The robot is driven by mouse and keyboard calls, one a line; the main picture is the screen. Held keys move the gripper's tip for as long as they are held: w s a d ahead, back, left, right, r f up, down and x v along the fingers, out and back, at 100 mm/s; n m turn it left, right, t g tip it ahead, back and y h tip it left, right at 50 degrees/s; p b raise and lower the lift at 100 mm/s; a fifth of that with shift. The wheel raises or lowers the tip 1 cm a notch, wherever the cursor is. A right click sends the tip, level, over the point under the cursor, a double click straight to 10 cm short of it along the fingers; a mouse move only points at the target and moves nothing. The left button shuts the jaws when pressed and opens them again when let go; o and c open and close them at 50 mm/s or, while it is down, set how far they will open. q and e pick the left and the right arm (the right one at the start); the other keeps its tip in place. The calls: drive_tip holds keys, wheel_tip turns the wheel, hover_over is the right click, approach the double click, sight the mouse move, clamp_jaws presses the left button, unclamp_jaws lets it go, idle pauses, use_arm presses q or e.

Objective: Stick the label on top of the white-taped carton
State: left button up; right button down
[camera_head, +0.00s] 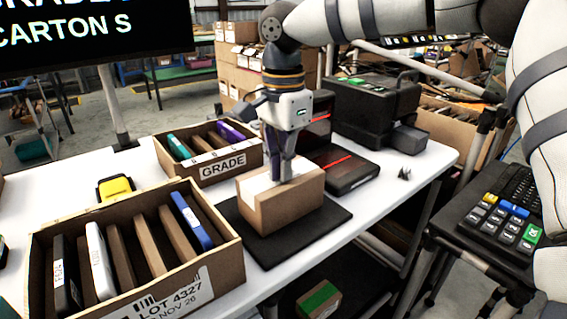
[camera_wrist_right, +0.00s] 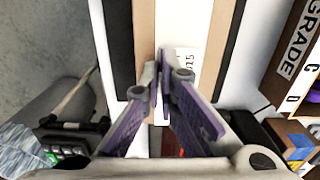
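The white-taped carton (camera_head: 285,207) is a brown box on a black mat (camera_head: 327,226) near the table's front edge. White tape runs over its top; the tape also shows in the right wrist view (camera_wrist_right: 183,22). My right gripper (camera_head: 282,179) points straight down at the carton's top, its tips at or very close to the surface. In the right wrist view its fingertips (camera_wrist_right: 161,60) meet. A white label (camera_wrist_right: 186,65) with dark print shows right beside the tips, over the carton's top; whether they pinch it I cannot tell. My left gripper is out of view.
An open box of upright items (camera_head: 215,277) stands at front left, and a GRADE box (camera_head: 222,170) behind the carton. A black device with a red line (camera_head: 345,168) sits close right. A green-taped carton (camera_head: 318,299) is below the table.

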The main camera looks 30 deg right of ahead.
drive_tip(key=c, duration=2.3)
unclamp_jaws()
drive_tip(key=shift+f, duration=0.1)
drive_tip(key=o, duration=0.6)
wheel_tip(320, 180, up, 18)
drive_tip(key=shift+r+p, duration=0.1)
drive_tip(key=shift+p, duration=0.2)
